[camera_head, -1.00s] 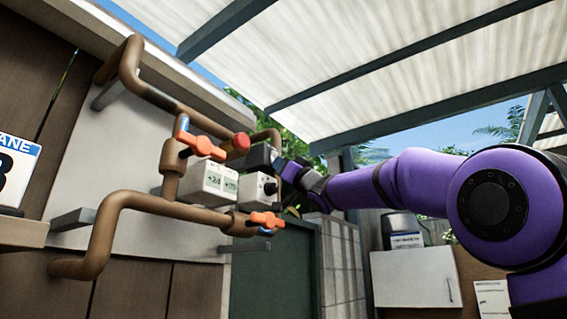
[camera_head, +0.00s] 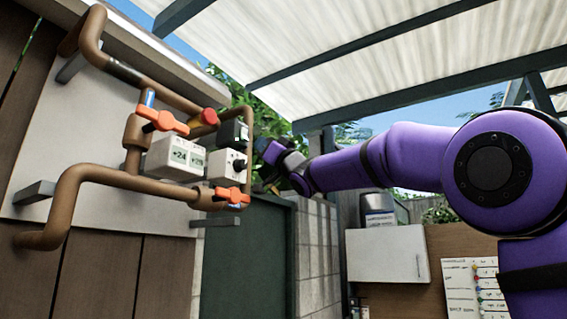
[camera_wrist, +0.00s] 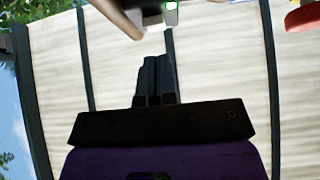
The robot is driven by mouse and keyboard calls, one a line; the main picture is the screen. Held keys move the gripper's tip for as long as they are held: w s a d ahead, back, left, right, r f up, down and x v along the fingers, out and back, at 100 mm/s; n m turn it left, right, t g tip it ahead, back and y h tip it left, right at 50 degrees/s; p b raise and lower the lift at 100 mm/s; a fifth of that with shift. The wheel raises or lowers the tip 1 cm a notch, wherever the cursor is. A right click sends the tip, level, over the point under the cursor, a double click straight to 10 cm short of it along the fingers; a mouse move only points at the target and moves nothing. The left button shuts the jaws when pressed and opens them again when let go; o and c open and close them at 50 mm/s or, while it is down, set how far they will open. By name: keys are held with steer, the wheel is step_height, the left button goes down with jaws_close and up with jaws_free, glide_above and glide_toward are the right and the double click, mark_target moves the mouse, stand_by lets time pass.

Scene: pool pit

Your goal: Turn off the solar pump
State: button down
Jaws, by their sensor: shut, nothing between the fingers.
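A white box with a black knob (camera_head: 227,167) is mounted among copper pipes on the wall panel. Left of it is a white controller with two displays (camera_head: 176,159); one seems to read +24. A dark box (camera_head: 234,134) sits just above the knob box. I cannot tell which of these switches the solar pump. My gripper (camera_head: 262,150) is right of the boxes, its fingertips hard to make out. In the wrist view my gripper (camera_wrist: 157,62) is shut and empty. Past its tips, at the top edge, is a partly cut-off pale housing with a green light (camera_wrist: 171,6).
Copper pipes (camera_head: 72,183) surround the boxes. Orange valve handles (camera_head: 163,121) and (camera_head: 231,196) and a red fitting (camera_head: 209,117) stick out nearby. A green door (camera_head: 244,262) is below right, a white cabinet (camera_head: 387,256) further right. The corrugated roof (camera_head: 340,50) is overhead.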

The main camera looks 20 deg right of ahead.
steer(key=f+v, duration=0.1)
steer(key=v, duration=0.7)
steer(key=shift+w, duration=0.3)
steer(key=shift+a, duration=0.15)
